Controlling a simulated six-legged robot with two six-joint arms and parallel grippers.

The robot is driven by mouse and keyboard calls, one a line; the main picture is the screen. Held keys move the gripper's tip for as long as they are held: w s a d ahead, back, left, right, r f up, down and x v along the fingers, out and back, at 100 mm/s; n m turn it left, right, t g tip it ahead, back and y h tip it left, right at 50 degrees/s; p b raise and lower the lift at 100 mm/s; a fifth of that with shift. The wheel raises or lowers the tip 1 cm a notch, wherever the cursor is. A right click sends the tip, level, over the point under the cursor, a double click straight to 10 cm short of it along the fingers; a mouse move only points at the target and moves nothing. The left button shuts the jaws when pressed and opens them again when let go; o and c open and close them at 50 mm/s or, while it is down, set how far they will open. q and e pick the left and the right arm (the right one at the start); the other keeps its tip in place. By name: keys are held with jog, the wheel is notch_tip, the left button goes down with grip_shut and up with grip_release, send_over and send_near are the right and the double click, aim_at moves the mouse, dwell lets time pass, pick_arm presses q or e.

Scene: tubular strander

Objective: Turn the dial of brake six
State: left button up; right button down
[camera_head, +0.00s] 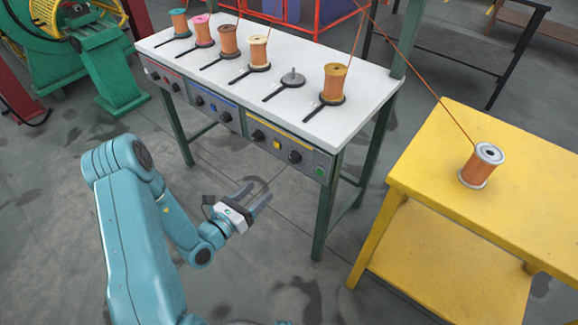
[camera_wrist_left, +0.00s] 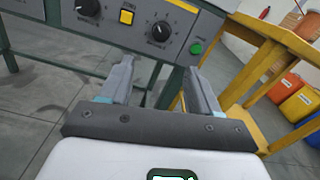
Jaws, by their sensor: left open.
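The dial of brake six (camera_head: 295,157) is a black knob at the right end of the grey front panel under the white table. In the left wrist view the dial (camera_wrist_left: 161,31) has a white pointer mark and sits on a panel section with a yellow stripe. My left gripper (camera_head: 257,193) is open and empty, below and to the left of the dial, apart from the panel. In the left wrist view the gripper (camera_wrist_left: 160,68) shows its two fingers below the dial with a gap between them. My right gripper is not in view.
A yellow button (camera_wrist_left: 126,17) and another black dial (camera_wrist_left: 87,6) are left of it; a green button (camera_wrist_left: 195,48) is right. Spools stand on the white table (camera_head: 225,75). A yellow table (camera_head: 440,165) with a wire spool (camera_head: 480,167) stands at right. Green legs (camera_head: 327,215) support the white table.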

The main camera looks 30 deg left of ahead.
aim_at(292, 161)
pick_arm(q)
jog(key=w, duration=0.4)
jog(key=w+d, duration=0.1)
jog(key=w, duration=0.9)
jog(key=shift+w+d, duration=0.15)
jog(key=shift+w, duration=0.1)
jog(key=c, duration=1)
